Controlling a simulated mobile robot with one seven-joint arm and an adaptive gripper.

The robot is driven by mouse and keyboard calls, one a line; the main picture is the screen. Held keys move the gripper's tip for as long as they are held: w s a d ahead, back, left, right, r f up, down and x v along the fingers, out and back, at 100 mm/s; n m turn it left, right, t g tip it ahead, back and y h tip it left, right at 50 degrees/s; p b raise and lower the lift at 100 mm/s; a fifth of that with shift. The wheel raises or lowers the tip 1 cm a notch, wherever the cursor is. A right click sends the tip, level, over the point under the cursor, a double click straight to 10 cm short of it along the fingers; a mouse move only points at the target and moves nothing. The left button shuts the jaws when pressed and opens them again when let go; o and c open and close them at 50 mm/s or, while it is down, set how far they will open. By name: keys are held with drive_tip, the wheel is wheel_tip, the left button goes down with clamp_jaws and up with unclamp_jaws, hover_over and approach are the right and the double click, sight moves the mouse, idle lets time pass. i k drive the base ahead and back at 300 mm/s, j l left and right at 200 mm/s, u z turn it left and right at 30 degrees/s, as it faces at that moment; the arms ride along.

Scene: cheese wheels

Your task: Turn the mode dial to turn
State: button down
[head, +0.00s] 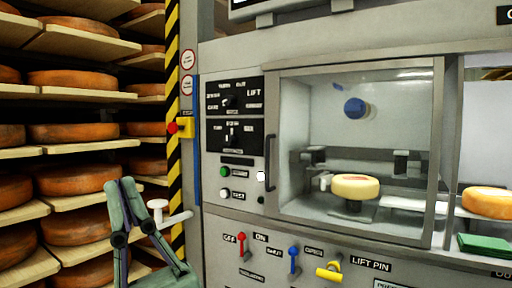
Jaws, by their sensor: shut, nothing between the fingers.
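The control panel on the machine front carries two black dial plates. The upper dial (232,102) has several labels around it; LIFT stands at its upper right, and the others are too small to read surely. The lower dial (233,131) has fewer labels above it. I cannot tell for certain which one is the mode dial, nor exactly where either knob points. My gripper (121,182) is green, at the lower left, with fingers pointing up, shut and empty. It is left of and below the panel, apart from both dials.
A green button (224,172) and a white button (224,193) sit below the dials. A red emergency button (173,128) is on the striped post. Red (241,239), blue (293,259) and yellow (329,271) levers line the lower front. Cheese shelves (85,92) stand left.

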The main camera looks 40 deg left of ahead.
sight(228, 100)
drive_tip(key=u, duration=1.3)
